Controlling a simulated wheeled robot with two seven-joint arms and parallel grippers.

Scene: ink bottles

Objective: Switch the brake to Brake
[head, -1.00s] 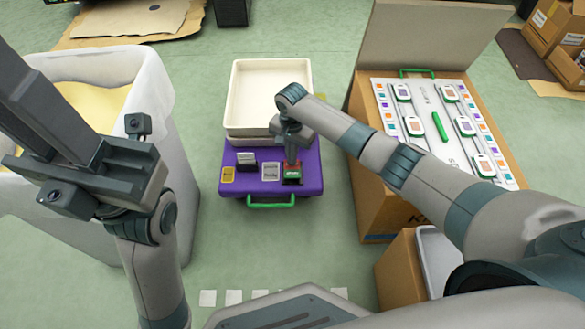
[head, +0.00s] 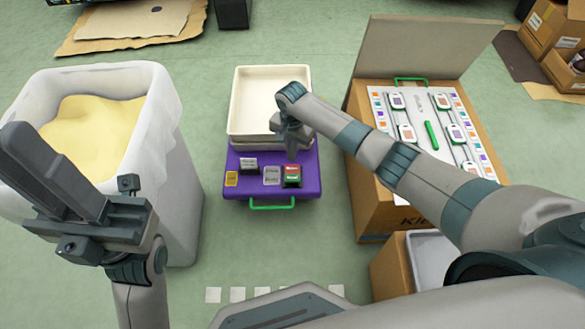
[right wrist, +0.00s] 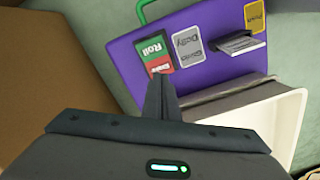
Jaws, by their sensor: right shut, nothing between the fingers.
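The brake switch (head: 291,176) is a small rocker block, red at the back and green at the front, on the purple cart deck (head: 232,190). In the right wrist view the switch (right wrist: 156,52) shows a green half marked "Roll" and a red half whose word is hard to read. My right gripper (head: 292,157) is shut and empty, just behind the red half. Its fingertips (right wrist: 160,78) show close to the red end; I cannot tell if they touch it. My left gripper (head: 22,138) is raised at the left, away from the cart; its finger gap is unclear.
Beside the switch are a grey label plate, a light block (head: 248,164) and a yellow label (head: 231,179). Cream trays (head: 240,105) stand behind. A bin of yellow material (head: 185,150) is left; a carton with an open lid (head: 425,45) is right. A green handle (head: 272,206) is in front.

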